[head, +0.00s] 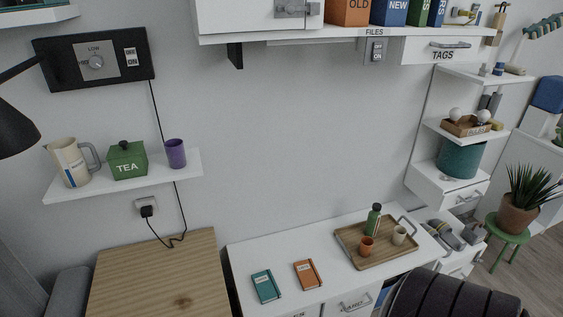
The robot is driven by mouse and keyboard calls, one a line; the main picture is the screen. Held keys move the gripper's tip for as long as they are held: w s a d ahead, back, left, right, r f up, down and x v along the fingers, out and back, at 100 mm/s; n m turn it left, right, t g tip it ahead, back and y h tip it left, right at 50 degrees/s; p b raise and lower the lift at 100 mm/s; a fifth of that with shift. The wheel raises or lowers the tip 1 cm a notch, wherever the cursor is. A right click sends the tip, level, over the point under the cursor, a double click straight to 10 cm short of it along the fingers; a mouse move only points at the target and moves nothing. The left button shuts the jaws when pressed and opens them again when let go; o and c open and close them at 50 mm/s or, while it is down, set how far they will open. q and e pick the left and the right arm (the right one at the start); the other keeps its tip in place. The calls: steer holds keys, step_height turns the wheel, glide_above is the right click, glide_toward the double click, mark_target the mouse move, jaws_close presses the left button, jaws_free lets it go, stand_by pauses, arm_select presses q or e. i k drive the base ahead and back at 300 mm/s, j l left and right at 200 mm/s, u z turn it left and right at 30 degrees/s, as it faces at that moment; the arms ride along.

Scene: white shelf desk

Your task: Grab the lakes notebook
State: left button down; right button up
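Two small notebooks lie flat on the white desk (335,283). One is a teal notebook (266,286) near the desk's left end. The other is an orange notebook (307,274) a little to its right. Both covers carry marks too small to read, so I cannot tell which is the lakes notebook. Neither of my grippers is in view.
A wooden tray (378,259) with a green bottle (374,219) and two cups stands right of the notebooks. A dark ribbed shape (450,297) rises at the lower right. A wooden table (160,275) stands to the left. Shelves hang above the desk.

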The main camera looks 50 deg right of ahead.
mark_target(267, 290)
steer(key=z, duration=1.35)
steer(key=i+j+u, duration=0.1)
steer(key=u, duration=0.3)
steer(key=i+j+u, duration=0.2)
steer(key=u, duration=0.2)
